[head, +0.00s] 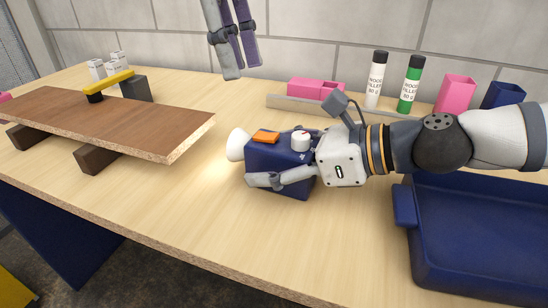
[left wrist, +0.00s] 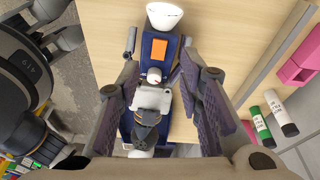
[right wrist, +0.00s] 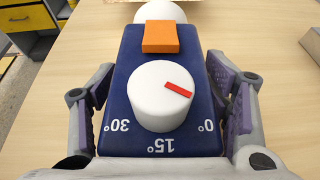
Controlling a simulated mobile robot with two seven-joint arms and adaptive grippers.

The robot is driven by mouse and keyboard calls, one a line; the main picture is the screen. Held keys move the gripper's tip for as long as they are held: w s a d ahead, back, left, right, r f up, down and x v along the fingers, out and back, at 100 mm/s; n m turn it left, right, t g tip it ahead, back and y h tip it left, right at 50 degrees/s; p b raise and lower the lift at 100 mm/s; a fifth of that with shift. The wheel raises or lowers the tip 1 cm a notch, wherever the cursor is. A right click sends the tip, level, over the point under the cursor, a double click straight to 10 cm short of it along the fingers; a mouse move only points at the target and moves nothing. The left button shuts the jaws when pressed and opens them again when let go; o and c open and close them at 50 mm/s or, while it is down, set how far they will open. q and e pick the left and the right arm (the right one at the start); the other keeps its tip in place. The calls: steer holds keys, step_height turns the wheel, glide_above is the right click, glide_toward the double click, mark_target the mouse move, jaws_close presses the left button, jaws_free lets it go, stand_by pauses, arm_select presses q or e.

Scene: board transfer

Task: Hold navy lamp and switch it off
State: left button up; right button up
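The navy lamp (head: 262,158) is a box with a white head (head: 236,144), an orange block (head: 266,136) and a white knob (head: 300,140) on top. A bright patch shows on the table beside its head. In the right wrist view, the knob (right wrist: 162,97) has a red mark and angle labels around it. My right gripper (right wrist: 168,85) has a finger against each side of the lamp; the far finger is mostly hidden in the head view. My left gripper (head: 243,70) hangs above and behind the lamp, fingers apart and empty. It points down over the lamp in its wrist view.
A navy tray (head: 480,240) is at right. Bottles (head: 376,80), pink boxes (head: 455,93) and a low rail (head: 300,106) stand behind. The front middle table is clear.

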steer(key=c, duration=1)
arm_select(q)
steer(key=shift+a, duration=0.1)
steer(key=c, duration=0.4)
arm_select(e)
steer(key=shift+o, duration=0.2)
arm_select(q)
steer(key=shift+a+g+h, duration=0.35)
steer(key=shift+g+h, duration=0.15)
steer(key=shift+h, duration=0.4)
jaws_close()
arm_select(e)
steer(key=shift+d, duration=0.1)
arm_select(q)
steer(key=a+r+h, duration=0.1)
steer(key=a+m+g+h, duration=0.1)
steer(key=h, duration=0.1)
steer(key=w+a+r+h, duration=0.1)
steer(key=h, duration=0.1)
steer(key=shift+a+r+m+g, duration=0.3)
steer(key=shift+a+m+g, duration=0.05)
steer(key=shift+m+g, duration=0.05)
